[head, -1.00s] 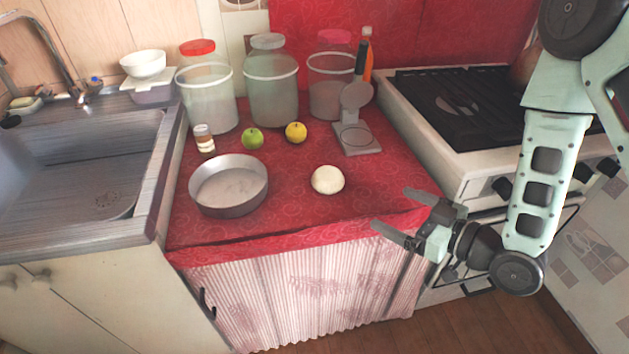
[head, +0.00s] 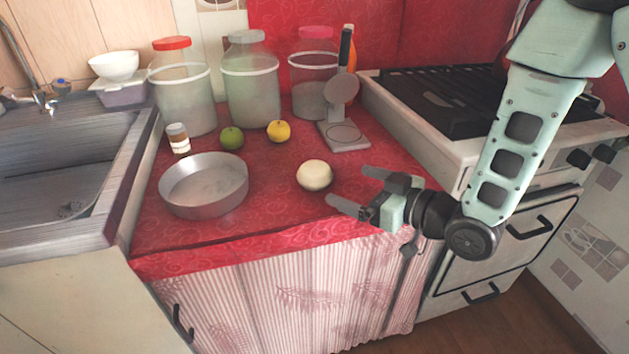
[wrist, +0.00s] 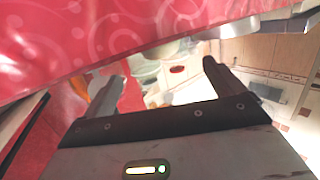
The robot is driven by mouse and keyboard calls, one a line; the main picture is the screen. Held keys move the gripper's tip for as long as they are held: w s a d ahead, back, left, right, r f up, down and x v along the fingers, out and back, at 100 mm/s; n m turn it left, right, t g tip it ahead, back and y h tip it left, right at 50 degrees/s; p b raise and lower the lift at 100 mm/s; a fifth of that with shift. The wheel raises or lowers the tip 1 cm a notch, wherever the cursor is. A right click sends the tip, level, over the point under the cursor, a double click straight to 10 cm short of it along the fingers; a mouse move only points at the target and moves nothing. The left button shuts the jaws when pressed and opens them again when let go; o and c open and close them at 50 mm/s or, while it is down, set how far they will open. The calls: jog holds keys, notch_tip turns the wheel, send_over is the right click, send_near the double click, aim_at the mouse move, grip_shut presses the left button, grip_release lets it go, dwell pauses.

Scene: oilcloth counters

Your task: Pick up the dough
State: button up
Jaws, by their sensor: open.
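The dough (head: 314,175) is a round, cream-white ball on the red oilcloth counter (head: 270,212), near its front right part. My gripper (head: 345,187) is open and empty, just right of the dough, its fingers pointing left towards it with a small gap in the head view. In the wrist view, my two fingers (wrist: 160,80) stand wide apart with nothing held between them. I cannot make out the dough clearly in the wrist view.
A round metal pan (head: 204,185) stands left of the dough. Behind are a green fruit (head: 231,138), a yellow fruit (head: 279,131), a small jar (head: 178,139), a press-like tool (head: 343,136) and large lidded containers (head: 250,92). A stove (head: 450,110) adjoins on the right, a sink (head: 60,170) on the left.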

send_near(304, 168)
jog(key=x, duration=0.5)
jog(key=shift+a, duration=0.15)
jog(key=c, duration=1.1)
